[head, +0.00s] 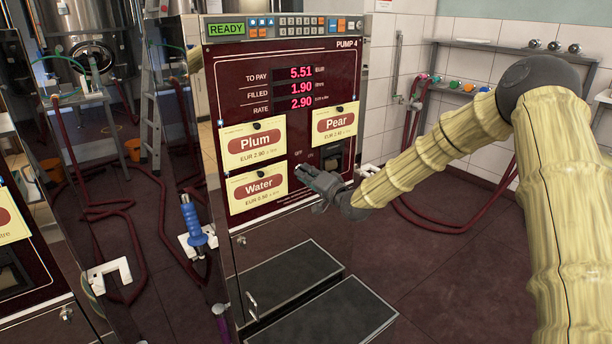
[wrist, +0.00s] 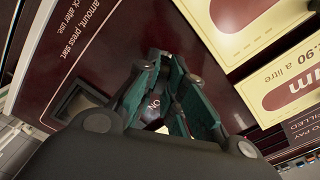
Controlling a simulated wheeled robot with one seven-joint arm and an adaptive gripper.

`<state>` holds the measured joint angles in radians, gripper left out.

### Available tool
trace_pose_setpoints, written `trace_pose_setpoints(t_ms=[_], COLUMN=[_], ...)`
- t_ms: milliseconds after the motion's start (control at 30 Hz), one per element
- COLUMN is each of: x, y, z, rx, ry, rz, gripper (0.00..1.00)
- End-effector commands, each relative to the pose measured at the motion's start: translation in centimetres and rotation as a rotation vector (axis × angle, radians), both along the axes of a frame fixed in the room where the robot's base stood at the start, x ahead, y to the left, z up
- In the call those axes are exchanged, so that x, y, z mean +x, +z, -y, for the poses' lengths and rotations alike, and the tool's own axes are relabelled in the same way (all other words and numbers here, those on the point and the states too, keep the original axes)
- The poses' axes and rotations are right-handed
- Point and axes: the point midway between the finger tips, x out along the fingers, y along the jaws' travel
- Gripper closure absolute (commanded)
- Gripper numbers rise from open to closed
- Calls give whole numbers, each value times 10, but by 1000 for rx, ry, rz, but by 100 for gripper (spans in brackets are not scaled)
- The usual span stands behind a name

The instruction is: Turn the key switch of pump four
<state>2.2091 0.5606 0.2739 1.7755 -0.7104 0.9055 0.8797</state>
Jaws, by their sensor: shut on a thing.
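Pump 4 (head: 225,95) is a dark red cabinet with a red lit display and a green READY sign on top. My gripper (head: 303,172) reaches in from the right to the lower middle of its front panel, below small switch lettering. In the wrist view my gripper (wrist: 165,95) has its green-padded fingers close against the dark panel, around the spot with the ON lettering (wrist: 154,102). It is shut on the key of the switch. The key and the switch are mostly hidden by the fingers, so the key's angle cannot be told.
Cards for Plum (head: 254,145), Pear (head: 336,123) and Water (head: 258,188) flank my gripper. A dark recess (head: 333,161) lies just right of it. A blue nozzle (head: 193,222) hangs on the cabinet's left side. Red hoses (head: 440,215) hang and lie at right.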

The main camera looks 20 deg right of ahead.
Motion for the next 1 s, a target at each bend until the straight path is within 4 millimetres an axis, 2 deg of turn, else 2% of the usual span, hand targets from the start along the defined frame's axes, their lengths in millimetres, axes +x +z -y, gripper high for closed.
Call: trace_pose_setpoints(t_ms=[367, 1000], x=[0, -1], y=[-2, -1], z=[1, 0], rx=[-117, -660], ry=[1, 0], rz=[42, 237], gripper=[100, 100])
